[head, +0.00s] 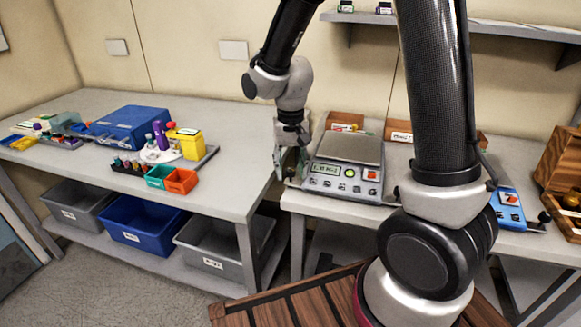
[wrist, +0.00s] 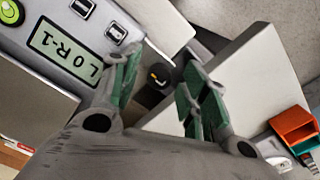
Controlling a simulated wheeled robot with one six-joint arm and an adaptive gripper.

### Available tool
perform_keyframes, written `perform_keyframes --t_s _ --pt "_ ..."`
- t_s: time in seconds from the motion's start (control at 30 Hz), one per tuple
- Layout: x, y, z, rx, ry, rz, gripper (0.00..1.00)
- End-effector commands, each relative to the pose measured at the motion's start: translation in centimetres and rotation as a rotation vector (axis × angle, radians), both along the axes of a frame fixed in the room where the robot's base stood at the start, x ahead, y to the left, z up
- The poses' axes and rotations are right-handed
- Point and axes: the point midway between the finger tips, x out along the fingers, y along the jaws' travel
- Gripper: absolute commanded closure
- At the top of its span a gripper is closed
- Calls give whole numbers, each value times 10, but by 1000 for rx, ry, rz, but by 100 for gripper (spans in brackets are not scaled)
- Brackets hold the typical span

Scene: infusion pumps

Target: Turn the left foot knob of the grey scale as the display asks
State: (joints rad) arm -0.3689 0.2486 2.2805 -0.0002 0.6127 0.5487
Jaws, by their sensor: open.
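The grey scale (head: 345,150) stands on the right bench, near its left end. Its lit display (head: 325,169) is too small to read in the head view, but in the wrist view the display (wrist: 64,47) reads "L 0 R-1". A black foot knob (wrist: 158,76) with a yellow mark shows beside the scale's corner in the wrist view. My gripper (head: 290,172) is at the scale's left front corner, pointing down. In the wrist view my gripper (wrist: 163,72) is open, with one green-padded finger on each side of the knob. Contact cannot be told.
A gap separates the two benches beneath my gripper. A blue device (head: 510,204) stands further right, and a wooden rack (head: 557,165) is at the far right.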

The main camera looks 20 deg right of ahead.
Motion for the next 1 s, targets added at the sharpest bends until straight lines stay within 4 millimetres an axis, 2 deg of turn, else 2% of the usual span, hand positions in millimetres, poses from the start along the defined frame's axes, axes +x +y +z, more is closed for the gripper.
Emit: perform_keyframes --t_s 0.17,0.4,0.6,0.77,1.0 --pt "1 1 23 2 -6 0 55" --pt "1 0 78 3 -7 0 55" --pt "1 0 109 1 -3 0 55" --pt "0 0 118 1 -2 0 55" --pt "0 0 119 0 -1 0 55"
